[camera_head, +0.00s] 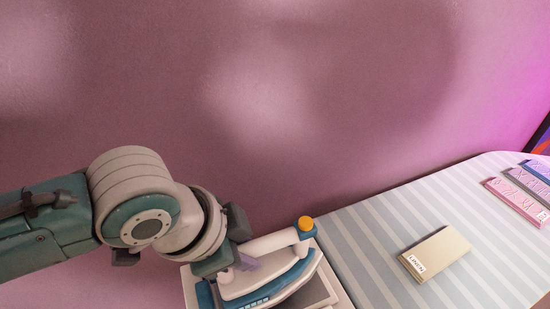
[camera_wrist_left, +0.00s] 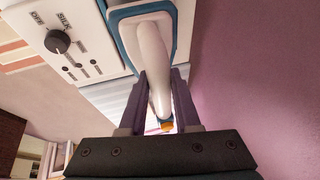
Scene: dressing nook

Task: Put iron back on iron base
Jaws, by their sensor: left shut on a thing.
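The iron (camera_head: 268,279) has a white handle, teal trim and an orange knob at its tip. The iron base (camera_head: 326,291) is a pale, box-like stand at the lower middle, at the left end of the striped board. The iron is over the base's recess, tilted; I cannot tell whether it rests on it. My left gripper (camera_head: 247,263) is shut on the iron's handle. In the left wrist view, the purple fingers (camera_wrist_left: 158,103) are on both sides of the white handle (camera_wrist_left: 157,65), with the base's control panel (camera_wrist_left: 75,32) beyond. My right gripper does not show.
The striped ironing board (camera_head: 375,240) extends right. A beige block labelled LINEN (camera_head: 436,253) lies on it, and pink (camera_head: 516,201) and grey labelled pieces lie at its far right. A pink wall (camera_head: 300,110) stands close behind. The board between them is clear.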

